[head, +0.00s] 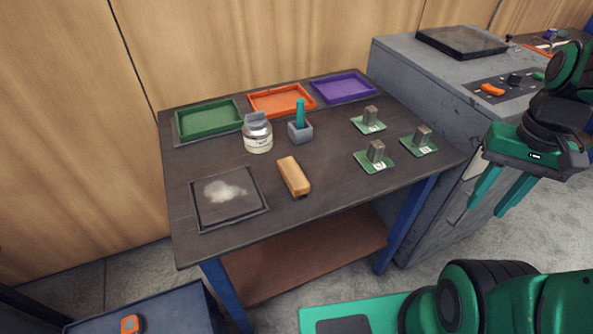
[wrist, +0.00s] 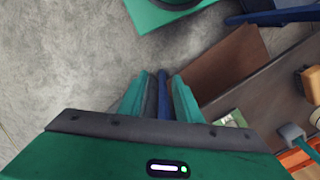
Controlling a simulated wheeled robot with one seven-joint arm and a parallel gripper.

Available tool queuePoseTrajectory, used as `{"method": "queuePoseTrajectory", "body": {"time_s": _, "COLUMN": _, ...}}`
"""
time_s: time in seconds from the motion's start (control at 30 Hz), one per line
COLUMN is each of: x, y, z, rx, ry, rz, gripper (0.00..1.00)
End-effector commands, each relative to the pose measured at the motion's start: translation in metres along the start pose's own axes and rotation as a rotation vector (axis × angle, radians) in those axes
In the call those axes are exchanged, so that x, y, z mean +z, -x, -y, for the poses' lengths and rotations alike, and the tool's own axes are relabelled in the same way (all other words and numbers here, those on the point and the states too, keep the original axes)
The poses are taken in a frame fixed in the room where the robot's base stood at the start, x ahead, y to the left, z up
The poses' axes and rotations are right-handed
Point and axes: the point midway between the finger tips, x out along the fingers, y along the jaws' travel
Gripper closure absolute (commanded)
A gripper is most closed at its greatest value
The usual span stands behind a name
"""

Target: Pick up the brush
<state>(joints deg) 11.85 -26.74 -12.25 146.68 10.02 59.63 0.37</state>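A wooden block-shaped brush (head: 293,176) lies on the dark table (head: 330,165), near the middle of its front part. A little dark material shows under its near end. Part of it also shows at the right edge of the wrist view (wrist: 311,82). A teal stick-like handle (head: 300,112) stands upright in a small grey holder (head: 300,131) behind the brush; I cannot tell what its lower end is. My gripper (head: 486,211) is open and empty, off the table's right side, well apart from the brush. Its two teal fingers (wrist: 157,92) are spread in the wrist view.
Green (head: 208,118), orange (head: 281,101) and purple (head: 342,87) trays line the table's back. A jar (head: 257,135) stands beside the holder. A dark mat (head: 205,211) with pale powder lies left. Three green plates with metal blocks (head: 376,155) lie right. A grey machine (head: 430,110) stands right.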

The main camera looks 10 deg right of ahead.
Motion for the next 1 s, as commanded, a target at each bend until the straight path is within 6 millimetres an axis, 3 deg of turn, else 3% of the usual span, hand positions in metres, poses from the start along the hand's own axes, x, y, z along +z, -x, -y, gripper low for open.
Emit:
{"method": "queuePoseTrajectory", "body": {"time_s": 0.1, "x": 0.0, "y": 0.0, "z": 0.0, "rx": 0.0, "ry": 0.0, "rz": 0.0, "gripper": 0.69}}
{"method": "queuePoseTrajectory", "body": {"time_s": 0.23, "x": 0.006, "y": 0.006, "z": -0.001, "rx": -0.011, "ry": 0.041, "rz": -0.013, "gripper": 0.38}}
{"method": "queuePoseTrajectory", "body": {"time_s": 0.37, "x": -0.019, "y": 0.012, "z": 0.024, "rx": -0.033, "ry": 0.268, "rz": -0.019, "gripper": 0.07}}
{"method": "queuePoseTrajectory", "body": {"time_s": 0.4, "x": -0.029, "y": 0.013, "z": 0.04, "rx": -0.045, "ry": 0.385, "rz": -0.022, "gripper": 0.0}}
{"method": "queuePoseTrajectory", "body": {"time_s": 0.47, "x": -0.043, "y": 0.017, "z": 0.072, "rx": -0.07, "ry": 0.596, "rz": -0.028, "gripper": 0.0}}
{"method": "queuePoseTrajectory", "body": {"time_s": 0.63, "x": -0.062, "y": 0.022, "z": 0.187, "rx": -0.174, "ry": 1.285, "rz": -0.062, "gripper": 0.0}}
{"method": "queuePoseTrajectory", "body": {"time_s": 0.8, "x": -0.046, "y": 0.021, "z": 0.289, "rx": -0.3, "ry": 1.878, "rz": -0.114, "gripper": 0.0}}
{"method": "queuePoseTrajectory", "body": {"time_s": 0.9, "x": -0.031, "y": 0.019, "z": 0.329, "rx": -0.368, "ry": 2.121, "rz": -0.146, "gripper": 0.0}}
{"method": "queuePoseTrajectory", "body": {"time_s": 1.0, "x": -0.018, "y": 0.018, "z": 0.354, "rx": -0.417, "ry": 2.278, "rz": -0.171, "gripper": 0.0}}
